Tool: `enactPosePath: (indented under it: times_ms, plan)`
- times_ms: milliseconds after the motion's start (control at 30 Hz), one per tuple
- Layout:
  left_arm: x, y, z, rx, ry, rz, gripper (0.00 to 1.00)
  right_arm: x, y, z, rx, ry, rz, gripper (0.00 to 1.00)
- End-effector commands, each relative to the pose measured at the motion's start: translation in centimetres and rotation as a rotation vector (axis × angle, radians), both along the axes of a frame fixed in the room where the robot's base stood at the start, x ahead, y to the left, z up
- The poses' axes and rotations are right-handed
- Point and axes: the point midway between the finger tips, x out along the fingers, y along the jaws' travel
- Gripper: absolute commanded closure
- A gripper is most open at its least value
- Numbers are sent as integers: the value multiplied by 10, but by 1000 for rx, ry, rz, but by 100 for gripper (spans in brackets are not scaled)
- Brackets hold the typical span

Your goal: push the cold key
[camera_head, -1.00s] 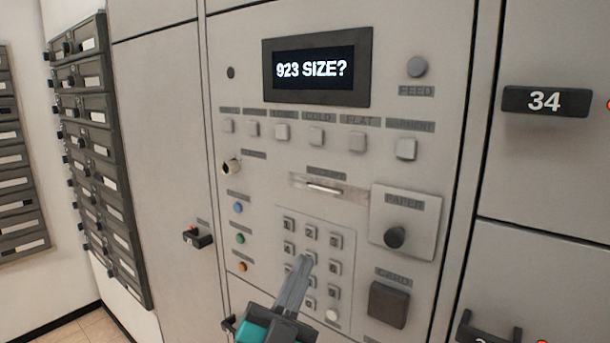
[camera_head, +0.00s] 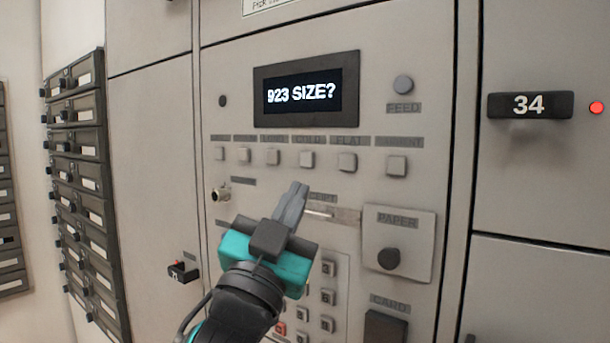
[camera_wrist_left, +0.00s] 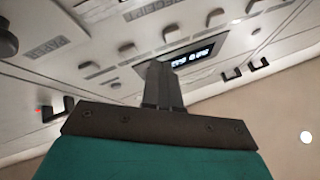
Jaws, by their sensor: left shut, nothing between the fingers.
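The cold key (camera_head: 307,158) is a small pale square button under the COLD label, in the row of keys below the display (camera_head: 306,91), which reads "923 SIZE?". My left gripper (camera_head: 297,192) is shut and empty. Its fingertips point up just below the cold key in the head view, with a small gap in the picture; depth to the panel is hard to tell. In the wrist view the shut fingers (camera_wrist_left: 160,75) point towards the panel, near the display and several keys. I cannot tell there which key is the cold one. My right gripper is not in view.
The flat key (camera_head: 347,162) sits close on the right and another labelled key (camera_head: 273,157) close on the left. A receipt slot (camera_head: 335,212) and a keypad (camera_head: 328,297) lie below, partly behind my gripper. A paper knob (camera_head: 389,259) sticks out at the lower right.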

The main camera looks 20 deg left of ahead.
Motion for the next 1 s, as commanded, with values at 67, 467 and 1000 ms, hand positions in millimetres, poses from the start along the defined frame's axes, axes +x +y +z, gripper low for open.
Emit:
enactPosePath:
  times_ms: [67,467,1000]
  plan:
    - [-10,11,13,-71,-5,28,100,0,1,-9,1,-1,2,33]
    - [-41,48,39,-316,-15,96,100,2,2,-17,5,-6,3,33]
    - [-29,45,39,-319,-12,98,100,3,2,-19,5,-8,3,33]
